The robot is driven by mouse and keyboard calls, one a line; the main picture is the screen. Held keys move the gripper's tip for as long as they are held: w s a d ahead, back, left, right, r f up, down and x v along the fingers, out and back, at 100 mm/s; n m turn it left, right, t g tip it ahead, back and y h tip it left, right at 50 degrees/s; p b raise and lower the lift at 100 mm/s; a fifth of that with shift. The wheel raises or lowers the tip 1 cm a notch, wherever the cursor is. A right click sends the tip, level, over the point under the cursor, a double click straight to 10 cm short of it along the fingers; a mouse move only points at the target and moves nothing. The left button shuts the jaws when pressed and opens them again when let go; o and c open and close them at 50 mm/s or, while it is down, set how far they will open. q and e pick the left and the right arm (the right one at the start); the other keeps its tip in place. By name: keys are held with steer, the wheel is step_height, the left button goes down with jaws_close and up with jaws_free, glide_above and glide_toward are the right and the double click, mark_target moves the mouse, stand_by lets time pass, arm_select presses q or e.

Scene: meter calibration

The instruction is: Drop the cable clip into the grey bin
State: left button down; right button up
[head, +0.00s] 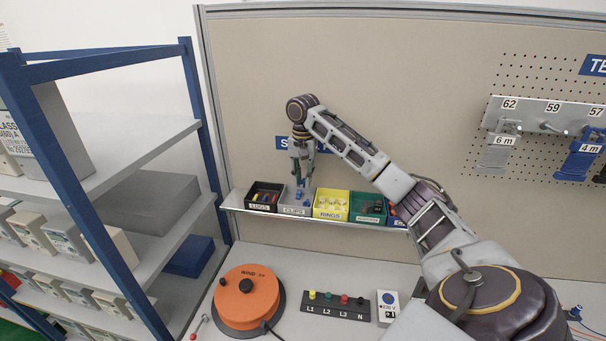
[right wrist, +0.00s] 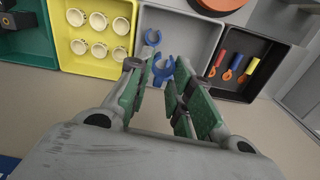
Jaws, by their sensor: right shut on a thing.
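The grey bin (head: 293,211), labelled CLIPS, sits on the narrow wall shelf between the black and yellow bins. My right gripper (head: 301,179) points down just over it. In the right wrist view, the green-padded fingers (right wrist: 160,84) are shut on a blue cable clip (right wrist: 162,70), with its open hook showing past the tips. The grey bin (right wrist: 201,38) lies beyond the fingers, and another blue clip (right wrist: 153,37) is in it. I cannot tell how high the held clip is above the bin's floor. My left gripper is not in view.
A black bin of lugs (head: 264,196) and a yellow bin of rings (head: 330,204) stand beside the grey one. A green bin (head: 367,207) is further right. Below are an orange cable reel (head: 246,300) and a terminal strip (head: 337,306). Blue-framed shelving is at left.

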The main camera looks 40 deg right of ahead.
mark_target(303, 180)
steer(key=shift+f, duration=2.05)
steer(key=o, duration=0.7)
steer(key=shift+r, duration=5.9)
steer(key=shift+r, duration=0.1)
